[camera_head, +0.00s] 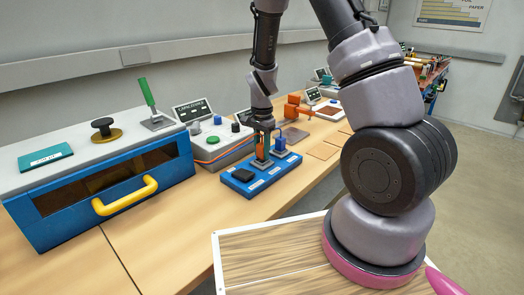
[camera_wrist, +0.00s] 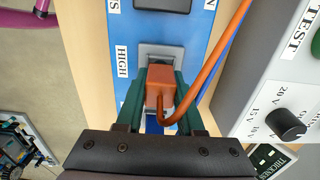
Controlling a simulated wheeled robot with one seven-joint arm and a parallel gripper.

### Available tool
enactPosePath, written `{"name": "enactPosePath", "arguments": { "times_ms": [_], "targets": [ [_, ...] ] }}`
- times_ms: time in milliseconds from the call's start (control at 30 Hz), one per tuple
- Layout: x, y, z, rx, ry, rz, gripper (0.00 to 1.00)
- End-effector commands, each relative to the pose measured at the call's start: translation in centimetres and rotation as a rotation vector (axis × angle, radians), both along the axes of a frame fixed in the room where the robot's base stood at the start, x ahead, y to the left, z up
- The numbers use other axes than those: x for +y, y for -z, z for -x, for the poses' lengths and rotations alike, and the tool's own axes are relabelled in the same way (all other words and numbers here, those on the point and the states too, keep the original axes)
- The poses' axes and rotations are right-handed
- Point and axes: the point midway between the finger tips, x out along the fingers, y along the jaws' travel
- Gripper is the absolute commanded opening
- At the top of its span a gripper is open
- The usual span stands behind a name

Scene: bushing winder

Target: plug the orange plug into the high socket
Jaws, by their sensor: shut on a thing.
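The orange plug (camera_wrist: 160,88) is held between the green fingers of my gripper (camera_wrist: 161,92), which are shut on it. In the wrist view it stands over the grey socket (camera_wrist: 157,51) beside the label HIGH on the blue panel (camera_wrist: 196,50). The plug covers part of this socket, and I cannot tell how deep it sits. The head view shows my gripper (camera_head: 264,142) pointing down at the middle of the blue panel (camera_head: 250,189), with the orange plug (camera_head: 260,155) just above or in the middle socket.
A black block (camera_head: 243,174) is at the panel's near left and a blue plug (camera_head: 279,143) at its far right. The orange cable (camera_wrist: 220,55) runs toward the grey tester (camera_head: 217,145). A blue cabinet with a yellow handle (camera_head: 125,196) stands left; the bench front is clear.

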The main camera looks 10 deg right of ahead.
Motion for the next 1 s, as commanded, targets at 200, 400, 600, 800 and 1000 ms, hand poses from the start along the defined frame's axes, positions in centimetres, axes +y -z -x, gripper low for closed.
{"name": "enactPosePath", "arguments": {
  "times_ms": [200,400,600,800,1000],
  "targets": [
    [-0.02,0.00,-0.01,0.000,0.000,0.000,0.00],
    [-0.02,0.00,-0.01,0.000,0.000,0.000,0.00],
    [-0.02,0.13,0.00,0.000,0.000,0.000,0.00],
    [-0.03,0.53,-0.01,0.001,-0.001,0.001,0.00],
    [-0.03,0.91,-0.02,-0.001,-0.001,0.001,0.00]
  ]
}}
